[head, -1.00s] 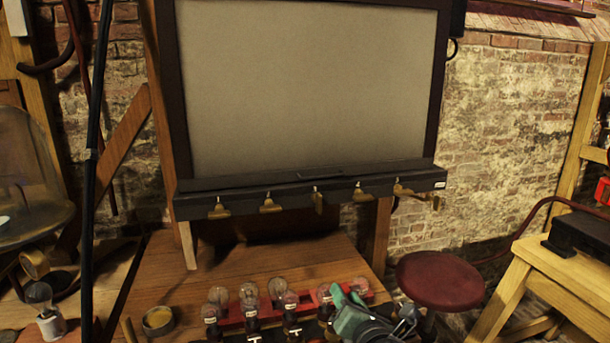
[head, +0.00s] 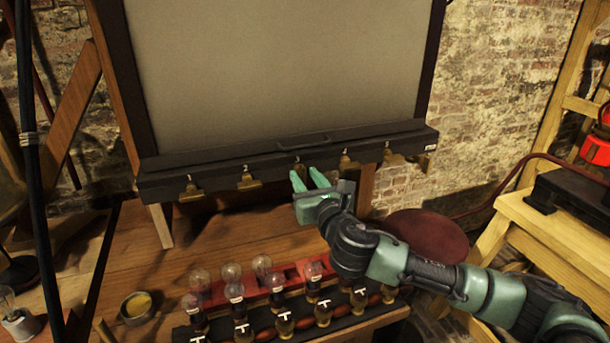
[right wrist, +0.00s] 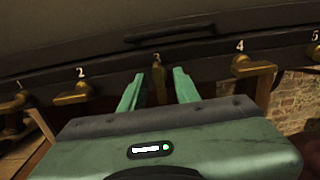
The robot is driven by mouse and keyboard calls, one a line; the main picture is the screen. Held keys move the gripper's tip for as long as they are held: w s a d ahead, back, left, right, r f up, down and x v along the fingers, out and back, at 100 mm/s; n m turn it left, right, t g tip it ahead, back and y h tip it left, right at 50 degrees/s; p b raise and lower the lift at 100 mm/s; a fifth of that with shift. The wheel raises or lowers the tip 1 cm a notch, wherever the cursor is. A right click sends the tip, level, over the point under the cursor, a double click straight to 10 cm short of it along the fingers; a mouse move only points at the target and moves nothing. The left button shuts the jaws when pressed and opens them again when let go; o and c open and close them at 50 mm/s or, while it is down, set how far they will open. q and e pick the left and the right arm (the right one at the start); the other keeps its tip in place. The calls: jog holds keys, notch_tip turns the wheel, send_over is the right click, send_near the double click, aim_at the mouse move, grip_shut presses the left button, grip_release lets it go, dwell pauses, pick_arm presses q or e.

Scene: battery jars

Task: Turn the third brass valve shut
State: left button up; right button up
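A dark ledge (head: 225,167) under a big pale panel carries a row of brass valves; in the right wrist view they are numbered. The third brass valve (right wrist: 158,88), under the number 3, has its handle hanging straight down. In the right wrist view, the open fingers (right wrist: 158,78) stand on either side of the third handle, with visible gaps. My left gripper is not in view.
Below, a wooden table (head: 240,222) holds a rack of several glass bulbs (head: 231,272) and a small round tin (head: 136,307). A red stool (head: 427,236) stands at the right, near a pale wooden bench (head: 550,235).

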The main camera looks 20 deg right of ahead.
jog(key=shift+w, duration=0.1)
grip_shut()
jog(key=shift+m, duration=0.4)
jog(key=shift+m+p, duration=0.35)
jog(key=shift+m, duration=0.75)
jog(key=m, duration=0.5)
jog(key=m+p, duration=0.1)
jog(key=m, duration=0.8)
jog(key=shift+d+f+m+p, duration=0.25)
jog(key=shift+m+p, duration=0.1)
jog(key=shift+m, duration=0.05)
